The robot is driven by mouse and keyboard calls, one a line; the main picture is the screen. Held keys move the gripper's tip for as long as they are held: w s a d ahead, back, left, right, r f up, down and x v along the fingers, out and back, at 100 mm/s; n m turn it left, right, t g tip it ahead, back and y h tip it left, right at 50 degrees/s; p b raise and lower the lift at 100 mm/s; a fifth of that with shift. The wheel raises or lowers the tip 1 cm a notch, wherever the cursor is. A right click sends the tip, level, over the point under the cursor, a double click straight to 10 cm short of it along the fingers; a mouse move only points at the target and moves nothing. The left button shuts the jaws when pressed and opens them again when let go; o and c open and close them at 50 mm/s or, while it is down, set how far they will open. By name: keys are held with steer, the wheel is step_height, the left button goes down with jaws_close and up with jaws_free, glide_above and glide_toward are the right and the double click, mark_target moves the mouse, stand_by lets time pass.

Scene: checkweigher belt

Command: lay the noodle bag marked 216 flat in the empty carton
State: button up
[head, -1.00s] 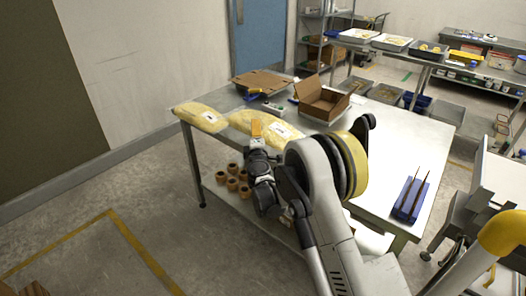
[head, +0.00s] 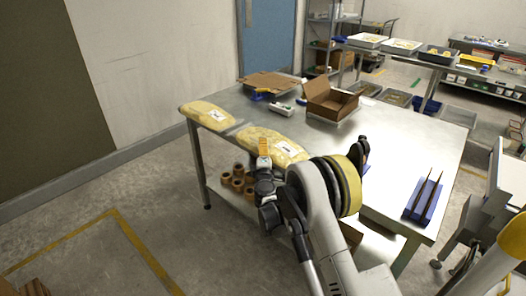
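Two pale yellow noodle bags with white labels lie at the near left of the steel table. One bag (head: 202,114) is at the far left corner. The other bag (head: 262,139) is by the near edge. I cannot read either label. My gripper (head: 264,150) overlaps the second bag's near side, with an orange-yellow finger pad upright against it. The other finger is not visible, so I cannot tell whether it is open or shut. The open brown carton (head: 331,103) stands further back, flaps up. I cannot see its floor.
Brown rolls (head: 238,180) sit on the lower shelf. The table's middle right is clear.

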steer(key=o, duration=1.4)
steer(key=shift+c, duration=0.2)
steer(key=shift+f, duration=0.1)
steer(key=s+d+p, duration=0.2)
steer(key=s+p, duration=0.1)
steer(key=s, duration=0.7)
steer(key=shift+s+d+f+p, duration=0.15)
steer(key=shift+s+p, duration=0.2)
